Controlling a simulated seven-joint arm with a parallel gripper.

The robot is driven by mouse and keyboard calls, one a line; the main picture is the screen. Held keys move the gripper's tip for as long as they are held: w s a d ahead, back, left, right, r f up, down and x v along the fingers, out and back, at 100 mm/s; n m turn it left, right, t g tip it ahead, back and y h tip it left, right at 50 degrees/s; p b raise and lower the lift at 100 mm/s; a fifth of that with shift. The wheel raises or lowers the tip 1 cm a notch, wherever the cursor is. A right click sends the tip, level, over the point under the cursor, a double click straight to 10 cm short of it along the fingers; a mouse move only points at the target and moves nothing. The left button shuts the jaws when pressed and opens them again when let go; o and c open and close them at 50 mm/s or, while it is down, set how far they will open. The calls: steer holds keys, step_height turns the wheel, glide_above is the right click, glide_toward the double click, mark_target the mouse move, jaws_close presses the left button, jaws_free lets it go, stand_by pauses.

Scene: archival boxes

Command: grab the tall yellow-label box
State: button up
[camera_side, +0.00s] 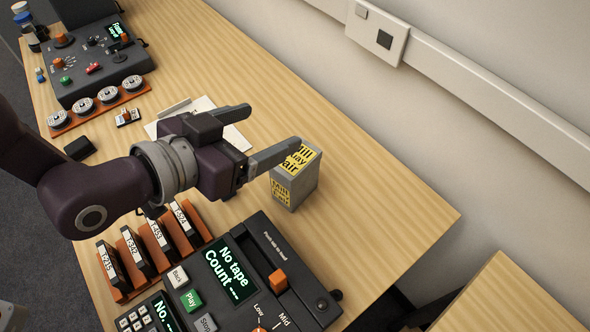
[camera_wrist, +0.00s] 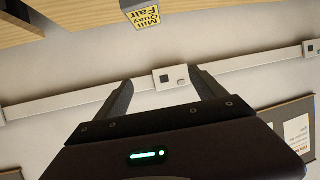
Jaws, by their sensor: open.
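The tall yellow-label box (camera_side: 295,178) is grey with yellow labels on its top and front. It stands upright on the wooden table. In the side view my gripper (camera_side: 272,132) is open, with two dark fingers spread and pointing right. The nearer finger overlaps the box's top left corner in the picture; I cannot tell whether it touches. Nothing shows between the fingers. In the wrist view the box (camera_wrist: 143,15) appears at the top edge, partly cut off, beyond and above the open fingers of my gripper (camera_wrist: 163,90).
A tape machine (camera_side: 255,280) with a lit display stands in front of the box. A rack of labelled tapes (camera_side: 150,245) is left of it. A control panel (camera_side: 90,55) and orange reel tray (camera_side: 98,106) stand at the back left. The table right of the box is clear.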

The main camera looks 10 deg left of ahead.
glide_toward(289, 162)
steer(key=x, duration=0.3)
steer(key=a+x, duration=0.1)
steer(key=x, duration=0.1)
steer(key=shift+f, duration=0.4)
steer(key=x, duration=0.4)
steer(key=d+x, duration=0.1)
steer(key=x, duration=0.2)
steer(key=shift+r, duration=0.4)
jaws_close()
